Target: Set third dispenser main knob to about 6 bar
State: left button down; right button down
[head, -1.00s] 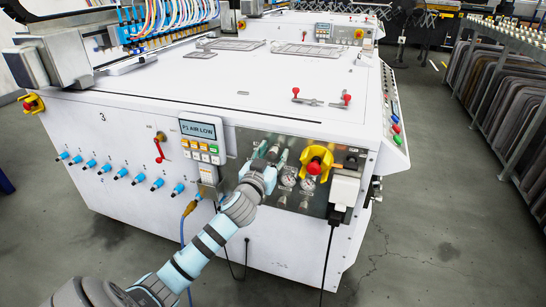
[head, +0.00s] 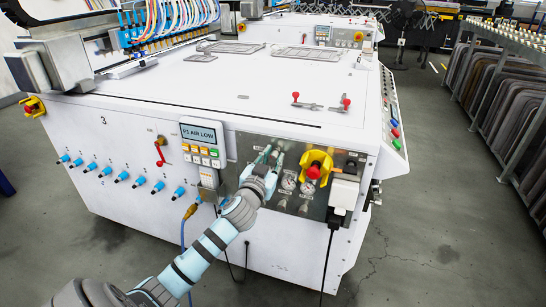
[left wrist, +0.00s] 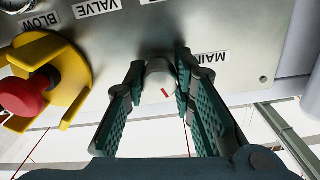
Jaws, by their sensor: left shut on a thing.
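The dispenser marked 3 has a metal control panel (head: 335,205) at its front right. My left gripper (head: 270,155) reaches this panel from the front. In the left wrist view, the gripper (left wrist: 160,72) is shut on the main knob (left wrist: 159,84), one finger on each side. The grey knob has a short red mark on its face. The label MAIN (left wrist: 210,58) appears upside down beside it. Two round gauges (head: 289,182) sit below and right of the gripper; their needles are too small to read. My right gripper is not in view.
A red emergency button (head: 314,172) with a yellow guard is right of the gripper. A display (head: 202,133) reading P1 AIR LOW is to its left. A red lever (head: 160,152) and several blue-tipped fittings (head: 121,176) line the front. The floor (head: 420,250) at right is clear.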

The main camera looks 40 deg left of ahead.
pick_arm(q)
jog(key=m+p, duration=0.3)
jog(key=m, duration=0.2)
jog(key=shift+m, duration=0.4)
jog(key=shift+m+p, duration=0.75)
jog(key=shift+m, duration=0.95)
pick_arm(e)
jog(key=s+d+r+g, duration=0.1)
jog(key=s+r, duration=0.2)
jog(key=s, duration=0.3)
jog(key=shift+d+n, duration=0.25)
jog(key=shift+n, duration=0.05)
pick_arm(q)
jog(key=c, duration=1.3)
grip_release()
jog(key=shift+c, duration=0.2)
